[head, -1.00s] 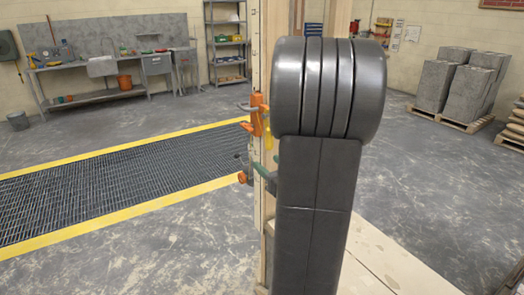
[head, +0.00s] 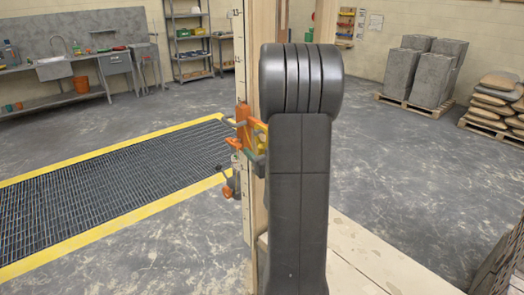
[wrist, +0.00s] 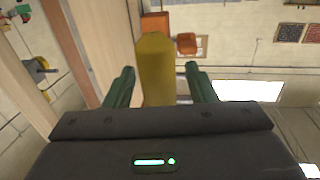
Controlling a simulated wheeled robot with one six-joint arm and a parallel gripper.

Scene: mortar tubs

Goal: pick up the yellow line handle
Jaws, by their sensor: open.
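The yellow line handle (wrist: 157,72) is a thick rounded bar in the middle of the wrist view. My gripper (wrist: 160,70) is open, with one green finger on each side of the handle. A gap shows on both sides, and I cannot tell how deep the handle sits between the fingers. In the head view a bit of yellow (head: 261,127) shows beside an orange clamp (head: 243,113) on the wooden post (head: 245,200). My arm hides most of the gripper and handle there.
Orange blocks (wrist: 155,22) sit just beyond the handle in the wrist view. A dark-knobbed orange fitting (head: 228,183) is lower on the post. A yellow-edged floor grate (head: 110,190) lies left. Blocks (head: 430,72) and sacks (head: 495,100) stand on pallets at the right.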

